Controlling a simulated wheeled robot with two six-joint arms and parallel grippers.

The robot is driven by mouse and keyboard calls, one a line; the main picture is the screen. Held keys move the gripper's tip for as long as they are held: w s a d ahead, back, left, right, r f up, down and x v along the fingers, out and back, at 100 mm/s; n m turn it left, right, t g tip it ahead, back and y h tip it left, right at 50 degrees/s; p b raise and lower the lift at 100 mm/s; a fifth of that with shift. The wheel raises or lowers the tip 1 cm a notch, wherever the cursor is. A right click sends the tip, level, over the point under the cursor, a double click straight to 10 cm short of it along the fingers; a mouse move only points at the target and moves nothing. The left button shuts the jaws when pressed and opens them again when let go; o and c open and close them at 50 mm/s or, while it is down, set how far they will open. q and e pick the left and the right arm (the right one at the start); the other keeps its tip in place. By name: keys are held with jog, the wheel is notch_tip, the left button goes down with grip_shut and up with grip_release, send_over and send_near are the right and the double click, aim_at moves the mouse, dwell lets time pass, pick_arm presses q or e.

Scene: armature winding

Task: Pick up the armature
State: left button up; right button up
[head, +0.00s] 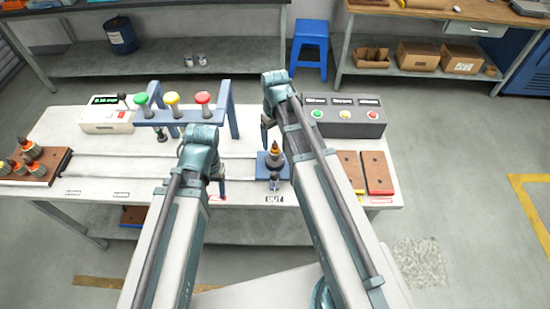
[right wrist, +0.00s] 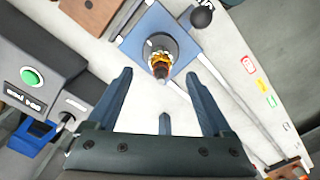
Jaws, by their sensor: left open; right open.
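An armature (head: 274,155) stands upright on a small blue fixture (head: 264,172) near the OUT label on the white table. In the right wrist view the armature (right wrist: 160,62) is on its blue plate (right wrist: 135,42), ahead of my right gripper (right wrist: 162,90). The right gripper's two fingers are apart with nothing between them. In the head view the right gripper (head: 267,128) is mostly hidden by its own arm, just behind the armature. My left gripper (head: 221,188) is partly hidden by its wrist, to the left of the fixture, and open.
Several other armatures (head: 29,153) stand on a wooden tray at the far left. A blue frame (head: 228,105) with green, yellow and red spools stands behind. A grey button box (head: 347,117) is at back right, with brown trays (head: 377,172) in front of it.

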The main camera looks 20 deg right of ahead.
aim_at(275, 151)
jog(key=shift+f+b, duration=2.6)
jog(key=shift+f, duration=0.2)
jog(key=shift+r, duration=0.1)
grip_shut()
